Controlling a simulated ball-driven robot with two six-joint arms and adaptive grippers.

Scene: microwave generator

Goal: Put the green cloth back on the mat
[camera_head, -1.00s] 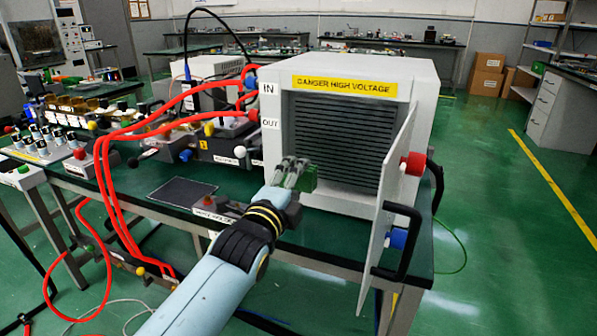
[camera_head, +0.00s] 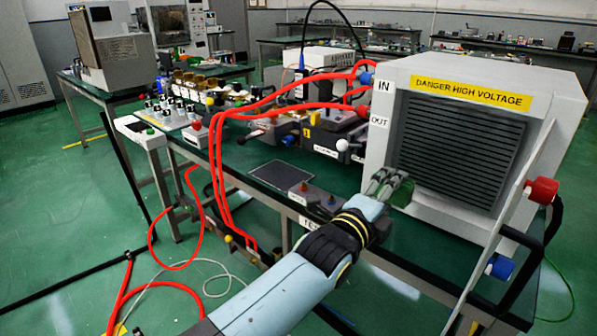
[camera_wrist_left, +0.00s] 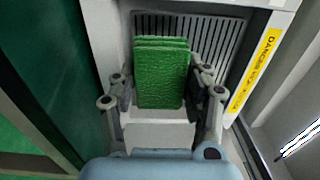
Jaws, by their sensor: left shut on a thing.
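The green cloth (camera_wrist_left: 162,75) is a folded, textured block between the fingers of my left gripper (camera_wrist_left: 163,98) in the left wrist view. My left gripper is shut on it. In the head view my left gripper (camera_head: 388,184) holds the cloth (camera_head: 402,192) in front of the lower left part of the white cabinet's grille. The dark mat (camera_head: 283,174) lies flat and bare on the green bench top, to the left of the gripper. My right gripper is not in view.
The white cabinet (camera_head: 568,100) has a "DANGER HIGH VOLTAGE" label, and its door (camera_head: 512,215) stands open at the right. Red cables (camera_head: 222,160) loop over the bench's front edge. A small box with a red knob (camera_head: 311,193) sits between mat and gripper.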

